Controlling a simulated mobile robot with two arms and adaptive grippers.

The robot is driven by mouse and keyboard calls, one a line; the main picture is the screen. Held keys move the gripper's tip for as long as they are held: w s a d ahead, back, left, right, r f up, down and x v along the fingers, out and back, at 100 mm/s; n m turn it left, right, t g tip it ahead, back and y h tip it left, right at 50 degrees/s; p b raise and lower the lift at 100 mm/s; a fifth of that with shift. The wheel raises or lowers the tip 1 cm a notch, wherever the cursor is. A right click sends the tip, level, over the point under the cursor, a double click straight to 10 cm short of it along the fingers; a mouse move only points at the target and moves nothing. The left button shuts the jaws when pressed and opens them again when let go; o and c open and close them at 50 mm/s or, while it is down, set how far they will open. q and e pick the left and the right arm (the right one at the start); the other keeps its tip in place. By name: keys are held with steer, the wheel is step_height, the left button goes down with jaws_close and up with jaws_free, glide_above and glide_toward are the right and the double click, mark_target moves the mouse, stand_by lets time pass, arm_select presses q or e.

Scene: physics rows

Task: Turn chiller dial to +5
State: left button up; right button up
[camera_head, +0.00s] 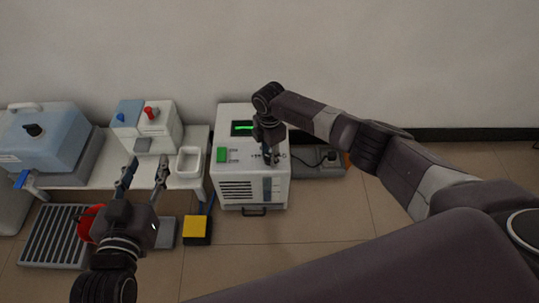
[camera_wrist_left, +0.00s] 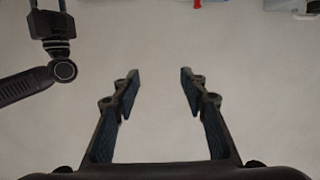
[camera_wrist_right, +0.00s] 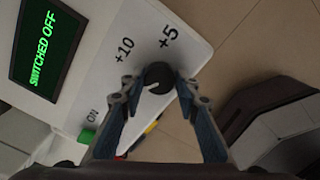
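The chiller (camera_head: 232,171) is a white box with a vent grille at the right end of the row. In the right wrist view its dial (camera_wrist_right: 158,77) is a dark round knob with a white mark on its lower-left side. The labels "+5" and "+10" are printed beside it. The display (camera_wrist_right: 46,50) reads "SWITCHED OFF" in green. My right gripper (camera_wrist_right: 158,84) is open, with one finger on either side of the dial; firm contact cannot be told. The arm hides the dial in the head view. My left gripper (camera_head: 146,168) is open and empty, left of the chiller.

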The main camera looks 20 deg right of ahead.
steer(key=c, duration=0.6)
steer(key=shift+o, duration=0.2)
